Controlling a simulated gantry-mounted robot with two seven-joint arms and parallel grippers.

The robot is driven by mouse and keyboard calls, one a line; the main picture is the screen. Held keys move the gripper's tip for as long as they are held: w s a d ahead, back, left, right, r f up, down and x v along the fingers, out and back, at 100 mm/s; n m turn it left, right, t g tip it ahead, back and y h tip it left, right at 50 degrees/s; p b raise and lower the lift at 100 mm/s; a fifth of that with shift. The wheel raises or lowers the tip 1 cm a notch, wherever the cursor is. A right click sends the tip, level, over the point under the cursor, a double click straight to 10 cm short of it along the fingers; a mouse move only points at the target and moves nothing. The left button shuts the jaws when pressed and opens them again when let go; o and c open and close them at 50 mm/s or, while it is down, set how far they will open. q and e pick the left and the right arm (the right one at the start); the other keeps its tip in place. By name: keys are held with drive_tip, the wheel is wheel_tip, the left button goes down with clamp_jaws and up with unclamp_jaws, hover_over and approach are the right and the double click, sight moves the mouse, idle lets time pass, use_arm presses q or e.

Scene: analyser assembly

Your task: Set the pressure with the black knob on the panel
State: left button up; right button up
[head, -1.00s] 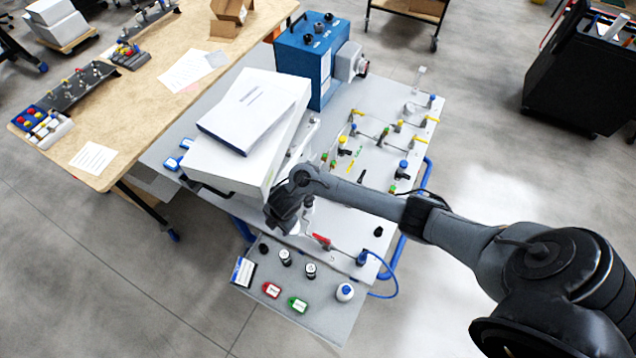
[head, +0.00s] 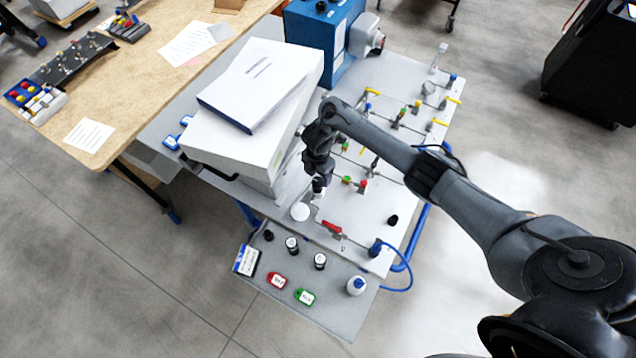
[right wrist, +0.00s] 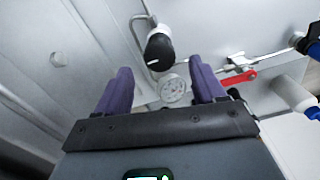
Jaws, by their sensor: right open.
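The black knob (right wrist: 159,50), with a white mark and a pale collar, stands on the light grey panel (head: 360,205) in the right wrist view. My right gripper (right wrist: 160,66) is open and empty, its two purple fingers on either side of the line toward the knob. The knob appears just beyond the fingertips; I cannot tell the exact gap. A round white gauge (right wrist: 173,88) shows between the fingers. In the head view my right gripper (head: 319,186) points down over the panel and largely hides the knob. The gauge (head: 300,211) is beside it. My left gripper is out of view.
A red-handled valve (head: 332,228) lies close to the gripper. A blue machine (head: 318,35) stands behind. Bottles, caps and red and green tags lie on the front shelf (head: 340,320). Valves and pipes cover the panel's back right.

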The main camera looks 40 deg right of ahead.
sight(318, 181)
drive_tip(key=shift+f+b, duration=0.35)
drive_tip(key=shift+f, duration=1.65)
drive_tip(key=c, duration=1.1)
